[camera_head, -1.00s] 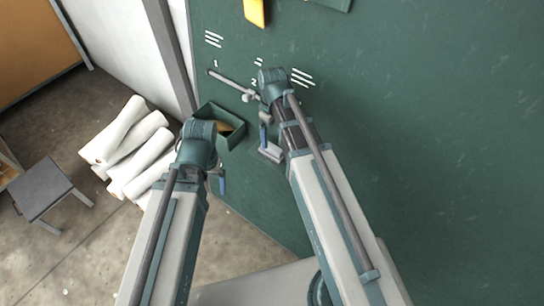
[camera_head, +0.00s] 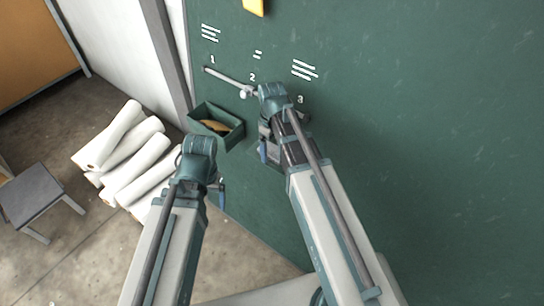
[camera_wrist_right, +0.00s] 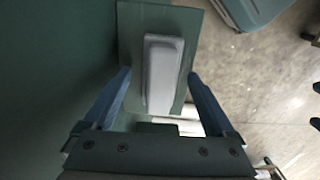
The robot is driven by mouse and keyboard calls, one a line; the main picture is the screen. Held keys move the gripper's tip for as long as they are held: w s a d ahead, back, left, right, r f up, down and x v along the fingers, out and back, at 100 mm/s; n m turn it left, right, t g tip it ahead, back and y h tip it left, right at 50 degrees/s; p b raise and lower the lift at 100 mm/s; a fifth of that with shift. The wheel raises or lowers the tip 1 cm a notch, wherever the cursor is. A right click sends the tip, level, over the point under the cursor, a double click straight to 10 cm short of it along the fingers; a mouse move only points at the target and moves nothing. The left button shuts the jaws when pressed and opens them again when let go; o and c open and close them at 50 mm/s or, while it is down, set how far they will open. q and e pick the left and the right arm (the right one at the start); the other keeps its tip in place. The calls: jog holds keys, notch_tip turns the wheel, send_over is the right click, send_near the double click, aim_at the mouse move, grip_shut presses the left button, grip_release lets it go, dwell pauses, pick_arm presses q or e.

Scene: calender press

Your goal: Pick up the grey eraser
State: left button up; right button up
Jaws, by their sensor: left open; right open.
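The grey eraser (camera_wrist_right: 163,72) is a pale, rounded block lying on a small green ledge (camera_wrist_right: 130,28) in the right wrist view. My right gripper (camera_wrist_right: 160,80) is open, with one blue finger on each side of the lower part of the eraser. I cannot tell whether the fingers touch it. In the head view my right gripper (camera_head: 263,152) is close to the green board, and the eraser is hidden behind the arm. My left gripper (camera_head: 219,194) is open and empty, lower left of the right one.
The green board (camera_head: 430,120) fills the right side, with a rod (camera_head: 228,77) and an open green box (camera_head: 232,136) on it. A yellow piece (camera_head: 254,6) is at the top.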

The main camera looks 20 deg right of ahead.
pick_arm(q)
jog(key=shift+f, duration=0.15)
pick_arm(e)
jog(key=shift+f, duration=0.15)
grip_shut()
dwell(0.4)
